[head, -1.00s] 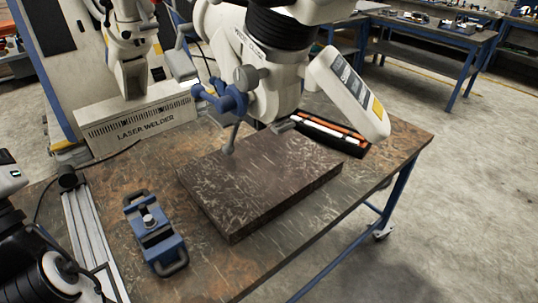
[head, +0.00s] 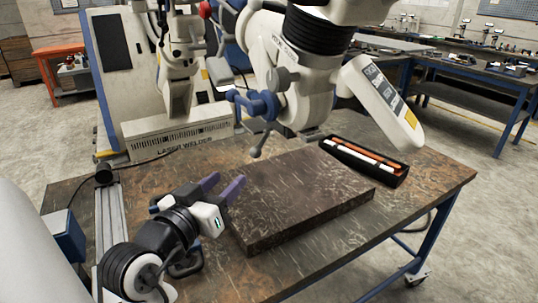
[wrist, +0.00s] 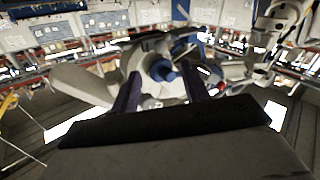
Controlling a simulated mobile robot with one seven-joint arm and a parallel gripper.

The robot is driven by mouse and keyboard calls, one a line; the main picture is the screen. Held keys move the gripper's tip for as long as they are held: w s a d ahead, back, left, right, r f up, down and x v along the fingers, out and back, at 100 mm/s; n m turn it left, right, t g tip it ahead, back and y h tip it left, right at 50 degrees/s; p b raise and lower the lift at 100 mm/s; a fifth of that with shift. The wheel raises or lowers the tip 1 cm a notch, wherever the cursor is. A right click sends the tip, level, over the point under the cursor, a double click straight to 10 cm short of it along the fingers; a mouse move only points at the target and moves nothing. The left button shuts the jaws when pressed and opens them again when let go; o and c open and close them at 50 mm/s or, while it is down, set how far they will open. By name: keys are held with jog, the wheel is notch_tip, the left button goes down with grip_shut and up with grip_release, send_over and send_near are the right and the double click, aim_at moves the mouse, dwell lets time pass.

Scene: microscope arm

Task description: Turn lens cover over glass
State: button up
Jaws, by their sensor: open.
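The white microscope head (head: 297,78) with a black ribbed collar hangs over the dark stone slab (head: 300,195). A grey flap (head: 219,73) stands out at its left side; it may be the lens cover, but I cannot tell for sure. A blue knob or handle (head: 258,104) sits on its front. I cannot make out the glass of the lens. My gripper (head: 226,181) is open and empty, its purple fingers apart, below and left of the microscope. In the wrist view the fingers (wrist: 160,82) point toward the microscope, whose round white part (wrist: 160,53) shows between and beyond them.
A black tray (head: 385,172) with orange and white sticks lies behind the slab. The table's front right (head: 425,195) is clear.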

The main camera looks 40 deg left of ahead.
aim_at(253, 155)
jog(key=w+p, duration=0.1)
jog(key=w, duration=0.3)
jog(key=w+a+p, duration=0.1)
jog(key=w, duration=0.3)
jog(key=w+a+p, duration=0.1)
jog(key=w, duration=0.3)
jog(key=shift+w+a, duration=0.25)
jog(key=shift+w, duration=0.05)
jog(key=shift+c, duration=0.2)
grip_shut()
